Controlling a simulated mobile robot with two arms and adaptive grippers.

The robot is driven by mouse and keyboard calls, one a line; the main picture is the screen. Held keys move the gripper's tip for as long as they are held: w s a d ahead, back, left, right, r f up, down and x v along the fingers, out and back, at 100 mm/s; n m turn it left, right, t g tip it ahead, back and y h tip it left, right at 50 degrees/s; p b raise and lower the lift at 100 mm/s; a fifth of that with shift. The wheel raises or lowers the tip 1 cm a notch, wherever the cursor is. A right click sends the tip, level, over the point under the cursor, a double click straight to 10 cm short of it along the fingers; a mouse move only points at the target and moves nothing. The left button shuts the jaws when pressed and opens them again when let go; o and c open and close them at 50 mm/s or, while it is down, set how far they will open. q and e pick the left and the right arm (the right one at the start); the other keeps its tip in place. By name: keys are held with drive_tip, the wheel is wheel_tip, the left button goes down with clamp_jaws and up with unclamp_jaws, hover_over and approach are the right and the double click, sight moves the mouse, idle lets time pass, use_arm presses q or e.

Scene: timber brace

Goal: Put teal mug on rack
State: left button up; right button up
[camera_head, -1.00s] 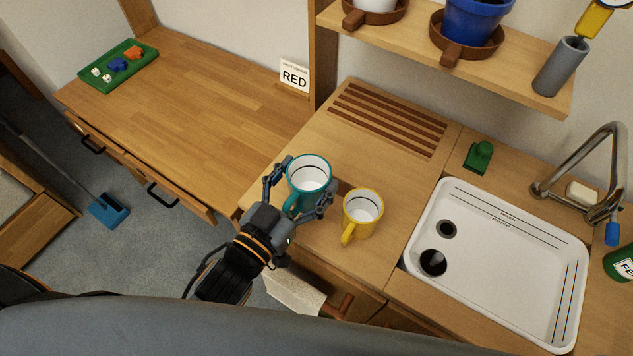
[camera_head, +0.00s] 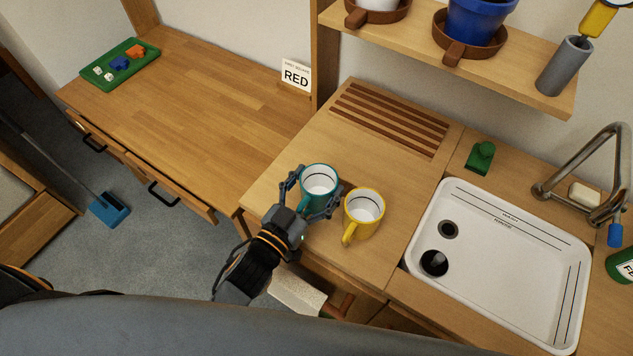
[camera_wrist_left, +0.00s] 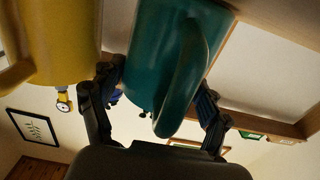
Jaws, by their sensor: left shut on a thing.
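The teal mug (camera_head: 319,181) is upright with its white inside facing up, near the front of the wooden counter. My left gripper (camera_head: 313,196) is shut on it, with a finger on either side. In the left wrist view the teal mug (camera_wrist_left: 177,60) stands between the fingers, its handle towards the camera. I cannot tell whether the mug's base touches the counter. The rack, a set of dark wooden slats (camera_head: 390,120), lies empty at the back of the counter. My right gripper is not in view.
A yellow mug (camera_head: 363,212) stands close to the right of the teal mug. Further right is a white sink (camera_head: 500,260) with a tap (camera_head: 610,170). A shelf (camera_head: 480,62) with pots overhangs the rack's back right. The counter between mug and rack is clear.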

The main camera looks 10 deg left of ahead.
use_arm(q)
drive_tip(key=o, duration=1.4)
drive_tip(key=shift+f, duration=0.1)
drive_tip(key=shift+c, duration=0.2)
